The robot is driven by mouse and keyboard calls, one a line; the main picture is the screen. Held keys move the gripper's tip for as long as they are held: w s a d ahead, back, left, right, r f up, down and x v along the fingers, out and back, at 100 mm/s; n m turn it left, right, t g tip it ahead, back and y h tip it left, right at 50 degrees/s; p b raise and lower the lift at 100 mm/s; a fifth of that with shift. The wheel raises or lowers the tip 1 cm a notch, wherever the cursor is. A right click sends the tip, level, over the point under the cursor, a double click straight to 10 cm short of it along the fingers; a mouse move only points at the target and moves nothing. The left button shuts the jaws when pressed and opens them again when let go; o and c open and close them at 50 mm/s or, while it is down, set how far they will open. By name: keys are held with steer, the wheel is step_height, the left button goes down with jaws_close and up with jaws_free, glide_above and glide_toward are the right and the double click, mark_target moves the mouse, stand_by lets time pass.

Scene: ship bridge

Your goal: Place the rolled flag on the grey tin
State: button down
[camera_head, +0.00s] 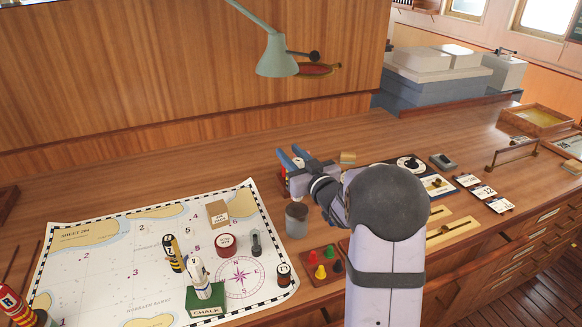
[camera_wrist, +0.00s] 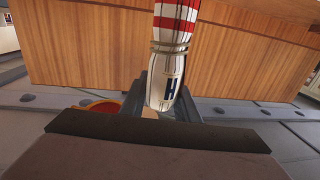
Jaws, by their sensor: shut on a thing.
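The rolled flag (camera_wrist: 170,55) is a pale roll with red stripes and a dark mark. In the wrist view it stands between the dark fingers of my gripper (camera_wrist: 163,95). In the head view my gripper (camera_head: 291,160) with blue fingers is shut on the flag, and only a small pale and red part of it shows beside the wrist. The grey tin (camera_head: 297,222) stands on the wooden desk just right of the chart, a little below my gripper in the picture. I cannot tell the gap between flag and tin. The tin is not visible in the wrist view.
A chart (camera_head: 110,262) covers the left of the desk, with a yellow-black tube (camera_head: 173,254), a red tin (camera_head: 225,244) and a green chalk box (camera_head: 205,304) on it. A tray of coloured pegs (camera_head: 322,268) lies near the tin. A green lamp (camera_head: 277,56) hangs above.

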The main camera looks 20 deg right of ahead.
step_height(320, 180, down, 4)
steer(key=shift+f+p, duration=0.1)
steer(key=shift+p, duration=0.45)
steer(key=shift+f+b, duration=0.25)
steer(key=shift+b, duration=0.05)
steer(key=c, duration=1.4)
jaws_free()
steer(key=shift+r, duration=0.1)
steer(key=shift+o, duration=0.2)
steer(key=s+d+b, duration=0.1)
steer(key=s+b, duration=0.2)
steer(key=s, duration=0.9)
steer(key=shift+d+r, duration=0.15)
